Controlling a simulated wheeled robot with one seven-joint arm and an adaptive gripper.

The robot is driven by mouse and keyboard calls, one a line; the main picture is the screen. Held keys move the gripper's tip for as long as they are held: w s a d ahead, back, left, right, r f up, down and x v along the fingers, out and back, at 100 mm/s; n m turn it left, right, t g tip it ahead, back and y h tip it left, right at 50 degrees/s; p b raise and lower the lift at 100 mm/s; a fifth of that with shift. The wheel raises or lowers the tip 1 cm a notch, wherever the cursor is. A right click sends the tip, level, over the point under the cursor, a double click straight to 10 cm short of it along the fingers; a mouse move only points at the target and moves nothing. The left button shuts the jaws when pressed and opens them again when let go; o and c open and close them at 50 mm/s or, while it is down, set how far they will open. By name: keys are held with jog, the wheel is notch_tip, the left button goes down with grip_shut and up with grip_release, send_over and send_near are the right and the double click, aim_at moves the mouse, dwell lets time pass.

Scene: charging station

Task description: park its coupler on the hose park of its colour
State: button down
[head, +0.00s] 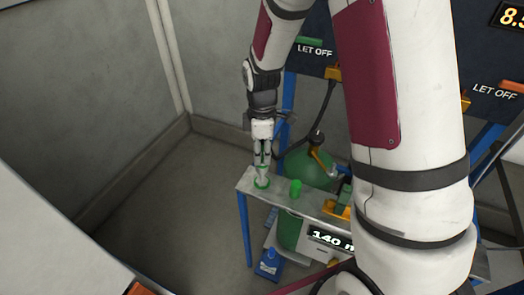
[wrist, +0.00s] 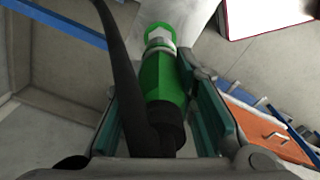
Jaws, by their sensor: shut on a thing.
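My gripper (head: 262,165) points down over the left end of a narrow grey bench (head: 318,208). In the wrist view its fingers (wrist: 178,95) are shut on a green coupler (wrist: 162,76) with a metal tip and a black hose end. A green piece (wrist: 159,32) with a pale centre shows at the coupler's tip; it looks like the green base (head: 261,184) on the bench under my gripper. I cannot tell whether coupler and base touch or are apart. In the head view the fingers mostly hide the coupler.
A short green cylinder (head: 296,188) stands on the bench just right of my gripper. A yellow piece (head: 337,209) is further right. The black hose (wrist: 118,65) runs beside the coupler.

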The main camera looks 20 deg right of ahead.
aim_at(262, 163)
jog(key=shift+f+b, duration=1.25)
jog(key=shift+f, duration=1.35)
jog(key=c, duration=1.2)
grip_release()
notch_tip(262, 163, up, 12)
jog(key=shift+f, duration=0.1)
jog(key=shift+r, duration=0.2)
jog(key=s+r+m+t, duration=0.1)
jog(key=s+r+m, duration=0.3)
jog(key=s, duration=0.3)
jog(key=s+r+m+t, duration=0.1)
jog(key=s+r+m, duration=0.4)
jog(key=s, duration=0.3)
jog(key=s+r+m+t+p, duration=0.1)
jog(key=s+r+m+t, duration=0.1)
jog(key=s+r+m, duration=0.3)
jog(key=shift+s+d+r, duration=0.1)
jog(key=shift+s+r, duration=0.35)
jog(key=shift+s, duration=0.3)
jog(key=shift+s+d+r, duration=0.1)
jog(key=shift+s+r, duration=0.3)
jog(key=shift+s, duration=0.3)
